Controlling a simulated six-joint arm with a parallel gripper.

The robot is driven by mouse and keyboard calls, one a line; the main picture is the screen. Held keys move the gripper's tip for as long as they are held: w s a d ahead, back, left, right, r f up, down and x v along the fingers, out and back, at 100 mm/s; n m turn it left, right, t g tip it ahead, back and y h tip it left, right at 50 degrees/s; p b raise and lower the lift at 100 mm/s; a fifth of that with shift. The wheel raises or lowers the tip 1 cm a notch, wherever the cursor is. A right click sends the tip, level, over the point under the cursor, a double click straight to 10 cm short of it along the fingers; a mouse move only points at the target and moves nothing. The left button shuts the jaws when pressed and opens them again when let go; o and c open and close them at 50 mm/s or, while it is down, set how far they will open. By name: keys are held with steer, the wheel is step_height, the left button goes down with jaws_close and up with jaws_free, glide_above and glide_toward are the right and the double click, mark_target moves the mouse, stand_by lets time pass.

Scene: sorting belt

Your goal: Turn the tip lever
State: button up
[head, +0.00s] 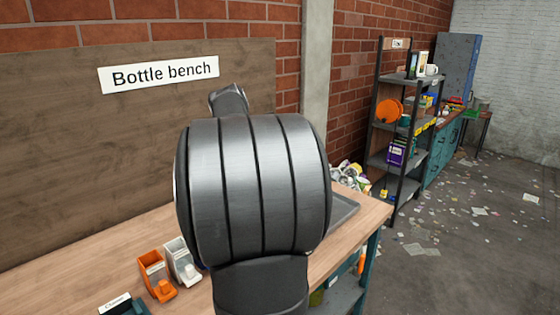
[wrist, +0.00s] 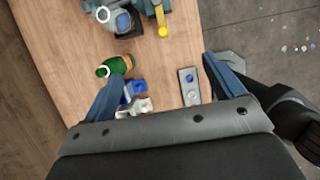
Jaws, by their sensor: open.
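In the wrist view a yellow lever (wrist: 161,20) with a round yellow end sticks out from a grey-blue device (wrist: 124,22) at the top edge. I take it for the tip lever; its upper part is cut off. My gripper (wrist: 165,67) is open, with its two blue fingers spread wide and nothing held between them. The lever is beyond the fingertips, apart from them. In the head view my own arm covers the middle of the bench, so the lever and the gripper are hidden there.
A green bottle (wrist: 117,66) lies near the left finger. Blue and white pieces (wrist: 133,92) and a grey plate with a blue button (wrist: 190,86) are closer in. Orange (head: 156,277) and white (head: 182,262) bins stand at the bench's front. The bench (wrist: 60,60) is bare at left.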

steer(key=c, duration=0.3)
steer(key=shift+w+d+f, duration=0.1)
steer(key=shift+w+f, duration=0.05)
steer(key=shift+f, duration=0.15)
steer(key=c, duration=0.4)
steer(key=w+d+f+m+g+y, duration=0.1)
steer(key=f+m, duration=0.2)
steer(key=w+d+f+m+g+y, duration=0.1)
steer(key=w+d+f+m, duration=0.1)
steer(key=f, duration=0.2)
steer(key=w+d+f+m+g, duration=0.1)
steer(key=w+f+m, duration=0.1)
steer(key=f+m, duration=0.1)
steer(key=shift+w+d+f+m+y, duration=0.15)
steer(key=shift+d+f+m+y, duration=0.15)
steer(key=shift+d+f+y, duration=0.1)
steer(key=shift+c, duration=0.3)
step_height(320, 180, down, 18)
steer(key=shift+d+r, duration=0.1)
steer(key=shift+r, duration=0.1)
jaws_close()
